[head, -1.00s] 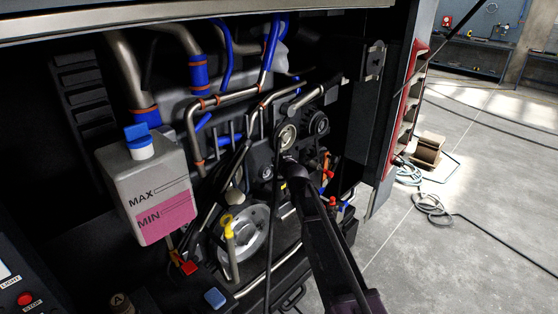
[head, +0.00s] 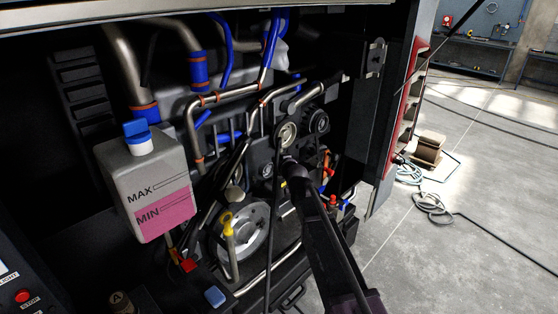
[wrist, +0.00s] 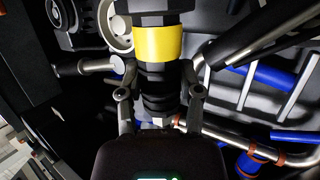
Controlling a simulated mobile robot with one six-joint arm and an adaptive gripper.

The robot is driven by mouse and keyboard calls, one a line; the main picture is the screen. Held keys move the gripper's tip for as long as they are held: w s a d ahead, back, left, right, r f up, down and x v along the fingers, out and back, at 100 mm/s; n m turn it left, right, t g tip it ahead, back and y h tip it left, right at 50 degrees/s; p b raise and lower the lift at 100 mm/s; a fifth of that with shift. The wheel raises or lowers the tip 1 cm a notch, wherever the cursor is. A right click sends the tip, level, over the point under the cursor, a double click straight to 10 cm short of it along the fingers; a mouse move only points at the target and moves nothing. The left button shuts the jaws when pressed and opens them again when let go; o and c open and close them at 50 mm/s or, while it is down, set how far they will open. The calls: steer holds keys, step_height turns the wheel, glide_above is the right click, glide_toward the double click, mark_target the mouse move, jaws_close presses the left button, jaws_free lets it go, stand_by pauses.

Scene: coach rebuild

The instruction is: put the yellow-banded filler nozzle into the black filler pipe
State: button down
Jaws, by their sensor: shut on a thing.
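The filler nozzle (wrist: 157,43) is black with a broad yellow band. In the wrist view it stands upright in the picture, in front of my gripper (wrist: 160,94). The two fingers are closed on its ribbed black body, below the yellow band. A wider black part lies above the band at the top edge; I cannot tell whether it belongs to the nozzle or is the filler pipe. In the head view my gripper (head: 290,168) is deep among the engine parts, largely hidden by my arm. I cannot pick out the black filler pipe with certainty.
A coolant tank (head: 148,190) with a blue cap stands left. Pulleys (head: 287,133) and metal pipes (head: 235,97) crowd the bay. A yellow-handled dipstick (head: 228,228) is left of my arm. A black cable (head: 270,235) hangs beside it. Open floor (head: 450,240) lies right.

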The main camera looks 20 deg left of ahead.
steer(key=shift+f+b, duration=0.3)
steer(key=shift+f, duration=0.1)
steer(key=shift+f+b, duration=0.55)
steer(key=shift+b, duration=0.1)
stand_by(0.5)
steer(key=shift+c, duration=1)
jaws_free()
steer(key=shift+o, duration=1)
steer(key=shift+s, duration=0.15)
steer(key=p+v, duration=0.2)
steer(key=v, duration=0.6)
